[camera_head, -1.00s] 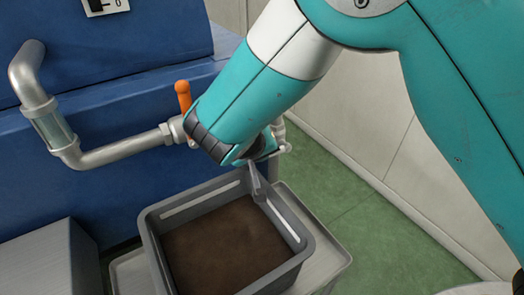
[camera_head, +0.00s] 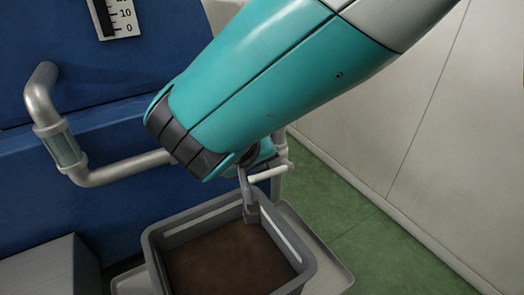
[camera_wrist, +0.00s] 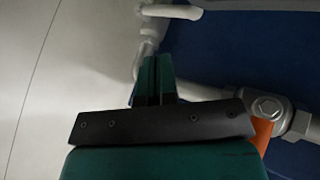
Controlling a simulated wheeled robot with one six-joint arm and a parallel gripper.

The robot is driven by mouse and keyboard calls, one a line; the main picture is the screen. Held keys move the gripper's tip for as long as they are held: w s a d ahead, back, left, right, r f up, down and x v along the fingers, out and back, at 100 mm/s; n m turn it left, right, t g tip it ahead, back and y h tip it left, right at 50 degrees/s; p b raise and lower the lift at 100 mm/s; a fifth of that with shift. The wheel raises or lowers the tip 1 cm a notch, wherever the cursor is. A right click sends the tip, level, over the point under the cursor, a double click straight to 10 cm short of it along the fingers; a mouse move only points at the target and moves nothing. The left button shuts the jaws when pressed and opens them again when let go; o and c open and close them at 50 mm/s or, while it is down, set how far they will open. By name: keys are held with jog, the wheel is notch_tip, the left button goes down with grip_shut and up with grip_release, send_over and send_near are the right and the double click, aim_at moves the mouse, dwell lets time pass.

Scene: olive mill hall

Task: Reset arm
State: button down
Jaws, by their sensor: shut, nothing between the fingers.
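My gripper (camera_wrist: 155,75) shows in the wrist view with its two dark green fingers together and nothing between them. Behind it are a pale pipe and, at the right, a valve fitting (camera_wrist: 268,106) with an orange handle (camera_wrist: 262,134). In the head view my teal arm (camera_head: 255,90) reaches down from the upper right to the pipe. Its wrist end covers the valve and the orange handle, and my fingers cannot be made out there.
A grey crate (camera_head: 308,262) with a dark brown filling stands on a pale tray (camera_head: 335,275), under a grey downward piece (camera_head: 249,205). A metal pipe (camera_head: 120,172) runs along the blue machine (camera_head: 50,185). Green floor (camera_head: 350,240) is open at the right, beside the pale wall (camera_head: 400,130).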

jog(key=shift+v, duration=0.95)
jog(key=shift+f, duration=0.1)
jog(key=s+d+r+n+g+y, duration=0.1)
jog(key=s+d+g+y, duration=0.1)
jog(key=d, duration=0.3)
jog(key=s+d+r+g+y, duration=0.1)
jog(key=s+d+r+g, duration=0.1)
jog(key=d, duration=0.4)
jog(key=s+d+r+n+g+y, duration=0.2)
jog(key=s, duration=0.5)
jog(key=s+d+r+n+g+y, duration=0.1)
jog(key=s+d+y, duration=0.15)
jog(key=s, duration=0.35)
jog(key=m+t+h+p, duration=0.1)
jog(key=t+h+p, duration=0.1)
jog(key=p, duration=0.3)
send_over(271, 173)
jog(key=s, duration=0.2)
jog(key=s+d+x, duration=0.1)
jog(key=x, duration=0.5)
jog(key=shift+y, duration=0.25)
jog(key=p+x, duration=0.1)
jog(key=x, duration=0.6)
jog(key=p+x, duration=0.1)
jog(key=x, duration=0.2)
jog(key=shift+w+d+f+p, duration=0.15)
jog(key=shift+w+d+p, duration=0.05)
jog(key=shift+d+p, duration=0.1)
